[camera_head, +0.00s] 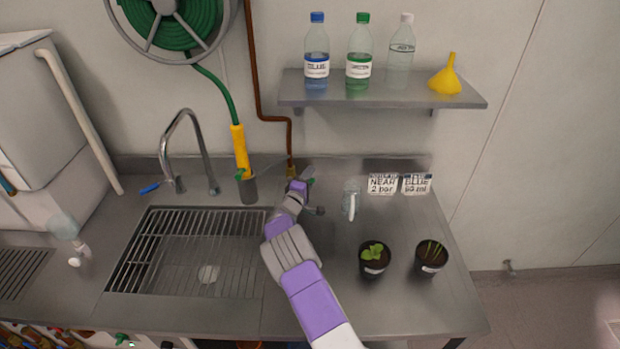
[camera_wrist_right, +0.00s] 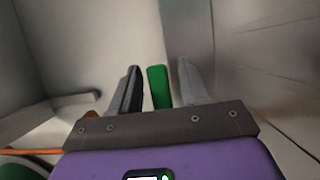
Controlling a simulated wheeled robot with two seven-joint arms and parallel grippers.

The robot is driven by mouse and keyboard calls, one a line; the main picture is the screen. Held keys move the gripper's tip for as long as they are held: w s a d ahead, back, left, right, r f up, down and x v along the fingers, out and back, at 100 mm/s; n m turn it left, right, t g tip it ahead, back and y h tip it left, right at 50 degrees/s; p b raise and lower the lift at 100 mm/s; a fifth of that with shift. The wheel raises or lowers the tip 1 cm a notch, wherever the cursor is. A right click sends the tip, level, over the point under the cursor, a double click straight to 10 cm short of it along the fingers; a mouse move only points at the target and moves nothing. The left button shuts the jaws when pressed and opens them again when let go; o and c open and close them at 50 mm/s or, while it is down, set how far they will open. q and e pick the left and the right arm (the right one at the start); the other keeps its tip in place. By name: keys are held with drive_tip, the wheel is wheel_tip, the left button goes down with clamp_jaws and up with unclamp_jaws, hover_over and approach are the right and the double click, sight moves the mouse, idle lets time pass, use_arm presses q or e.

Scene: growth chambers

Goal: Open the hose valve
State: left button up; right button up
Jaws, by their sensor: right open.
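The hose valve is at the foot of the copper pipe (camera_head: 255,80) by the back wall, behind the counter. In the head view my right gripper (camera_head: 301,183) reaches it from the front and hides most of it. A bit of green handle shows at the gripper's tip. In the right wrist view the green valve handle (camera_wrist_right: 158,87) stands between the two open fingers of my right gripper (camera_wrist_right: 159,84). A narrow gap shows on each side of the handle. My left gripper is not in view.
A yellow-handled hose wand (camera_head: 240,148) stands in a grey holder left of my right gripper, below the green hose reel (camera_head: 178,20). A shelf (camera_head: 385,92) with bottles hangs above.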

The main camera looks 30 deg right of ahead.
drive_tip(key=shift+w+d, duration=0.2)
drive_tip(key=shift+d, duration=0.05)
drive_tip(key=shift+c, duration=0.2)
clamp_jaws()
